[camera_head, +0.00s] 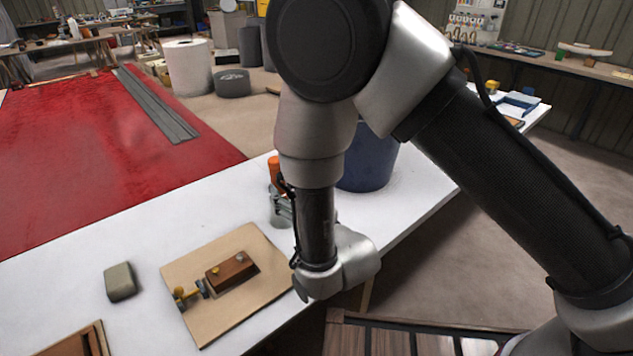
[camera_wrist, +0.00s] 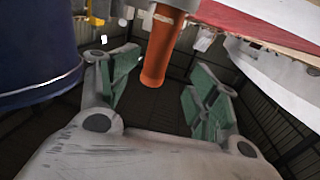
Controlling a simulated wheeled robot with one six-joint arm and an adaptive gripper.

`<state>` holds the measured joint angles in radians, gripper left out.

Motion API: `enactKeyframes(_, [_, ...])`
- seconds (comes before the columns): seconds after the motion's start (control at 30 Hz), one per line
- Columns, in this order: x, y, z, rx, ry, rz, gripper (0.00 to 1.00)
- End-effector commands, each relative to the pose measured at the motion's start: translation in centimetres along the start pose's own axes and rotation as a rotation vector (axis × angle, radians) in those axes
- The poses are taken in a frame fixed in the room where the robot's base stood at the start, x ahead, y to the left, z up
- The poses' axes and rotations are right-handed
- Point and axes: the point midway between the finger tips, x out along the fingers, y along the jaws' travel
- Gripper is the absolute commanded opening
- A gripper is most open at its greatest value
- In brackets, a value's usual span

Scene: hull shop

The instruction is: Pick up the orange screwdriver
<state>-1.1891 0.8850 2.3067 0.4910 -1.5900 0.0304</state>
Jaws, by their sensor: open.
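The orange screwdriver (camera_head: 273,163) stands upright at the white table's far edge in the head view, partly hidden behind my arm and gripper. In the wrist view its orange handle (camera_wrist: 158,62) shows between the two green-padded fingers, with a grey part at its upper end in the picture. My gripper (camera_wrist: 161,82) is open, with a finger on each side of the handle and a visible gap to each. In the head view my gripper (camera_head: 281,208) is mostly hidden behind my wrist; I cannot tell there whether it touches the screwdriver.
A dark blue bin (camera_head: 368,165) stands close behind my wrist; it also shows in the wrist view (camera_wrist: 38,45). A wooden board (camera_head: 228,302) with a brown block and clamp lies nearer on the white table (camera_head: 185,225). A grey-green block (camera_head: 120,282) sits to its left.

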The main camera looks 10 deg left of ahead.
Motion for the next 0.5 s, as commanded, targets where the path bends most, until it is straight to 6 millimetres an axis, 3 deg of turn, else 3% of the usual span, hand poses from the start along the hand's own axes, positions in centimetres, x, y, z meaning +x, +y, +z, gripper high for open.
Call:
enactKeyframes(0.17, [1.1,-0.6,0.1,-0.007,0.025,-0.008,0.6])
enactKeyframes(0.5, [6.0,-0.1,0.0,-0.006,0.027,-0.007,0.6])
